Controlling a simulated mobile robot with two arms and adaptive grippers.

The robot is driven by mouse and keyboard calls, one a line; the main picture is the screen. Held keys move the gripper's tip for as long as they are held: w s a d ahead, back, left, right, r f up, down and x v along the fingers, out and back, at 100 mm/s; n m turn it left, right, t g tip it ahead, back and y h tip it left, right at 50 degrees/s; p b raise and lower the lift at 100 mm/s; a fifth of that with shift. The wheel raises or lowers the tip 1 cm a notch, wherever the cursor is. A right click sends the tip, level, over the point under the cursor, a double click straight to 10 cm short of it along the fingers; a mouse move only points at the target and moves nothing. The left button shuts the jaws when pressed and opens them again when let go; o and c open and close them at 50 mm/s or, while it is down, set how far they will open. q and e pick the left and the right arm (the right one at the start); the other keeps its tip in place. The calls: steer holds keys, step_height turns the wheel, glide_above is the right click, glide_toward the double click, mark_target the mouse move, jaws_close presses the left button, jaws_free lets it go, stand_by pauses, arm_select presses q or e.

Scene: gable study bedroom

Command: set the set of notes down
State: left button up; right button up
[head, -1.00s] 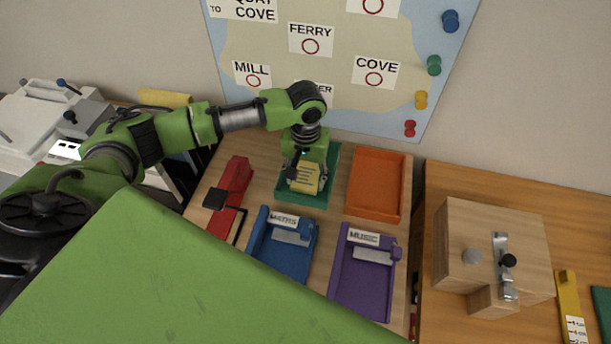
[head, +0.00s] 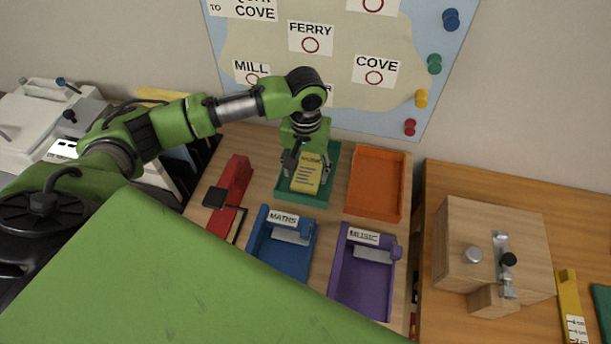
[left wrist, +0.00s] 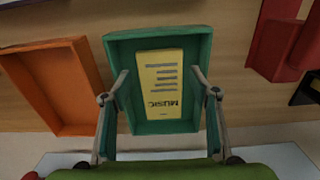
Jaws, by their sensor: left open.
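The set of notes is a yellow sheet or pad (head: 308,174) with printed lines and the word MUSIC. It lies in the green tray (head: 299,197) at the back of the desk. The left wrist view shows the notes (left wrist: 162,85) lying within the walls of the green tray (left wrist: 206,42). My left gripper (head: 306,172) is just above the tray, pointing down. In the left wrist view its fingers (left wrist: 160,85) are spread to either side of the notes, with gaps visible. My right gripper is in neither current view.
An empty orange tray (head: 375,182) is right of the green one. A blue tray (head: 266,258) labelled MATHS and a purple tray (head: 346,285) labelled MUSIC stand in front. A red object (head: 232,180) is left. A wooden box (head: 490,235) stands farther right.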

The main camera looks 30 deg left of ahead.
arm_select(q)
step_height(320, 180, up, 9)
stand_by(0.3)
stand_by(0.5)
